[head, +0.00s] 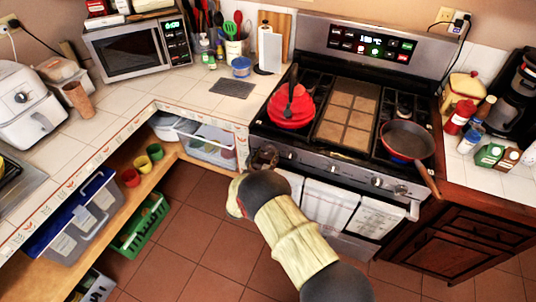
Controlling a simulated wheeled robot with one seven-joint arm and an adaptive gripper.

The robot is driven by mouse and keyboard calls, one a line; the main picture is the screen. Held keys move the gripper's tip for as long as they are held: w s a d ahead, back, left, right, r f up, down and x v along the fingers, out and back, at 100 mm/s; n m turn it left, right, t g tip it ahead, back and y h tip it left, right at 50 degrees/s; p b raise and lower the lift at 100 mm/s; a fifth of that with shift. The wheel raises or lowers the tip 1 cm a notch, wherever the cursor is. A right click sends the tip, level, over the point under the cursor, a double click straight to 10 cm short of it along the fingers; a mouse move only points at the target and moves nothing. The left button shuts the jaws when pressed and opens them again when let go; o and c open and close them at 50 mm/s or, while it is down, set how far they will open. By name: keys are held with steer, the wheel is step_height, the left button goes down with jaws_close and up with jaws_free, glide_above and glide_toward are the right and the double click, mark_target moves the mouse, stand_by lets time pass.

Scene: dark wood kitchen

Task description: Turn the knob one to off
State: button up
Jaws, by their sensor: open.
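The stove (342,172) stands right of centre, with a row of knobs along its silver front panel. A knob (291,155) shows just right of my gripper, and another knob (376,181) sits farther right on the panel. Which one is knob one is not clear from this view. My gripper (264,155) is open at the left end of the panel. It hides the panel there, and I cannot tell whether it touches a knob.
A red pot (290,108) and a dark frying pan (408,139) sit on the stove top; the pan's handle juts over the front right edge. Towels (328,205) hang below the panel. The counter edge (203,115) lies to the left. The tiled floor (205,225) is clear.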

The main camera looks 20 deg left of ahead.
steer(key=shift+w+d, duration=0.1)
steer(key=shift+w, duration=0.7)
steer(key=c, duration=0.3)
steer(key=c, duration=0.8)
steer(key=shift+c, duration=0.3)
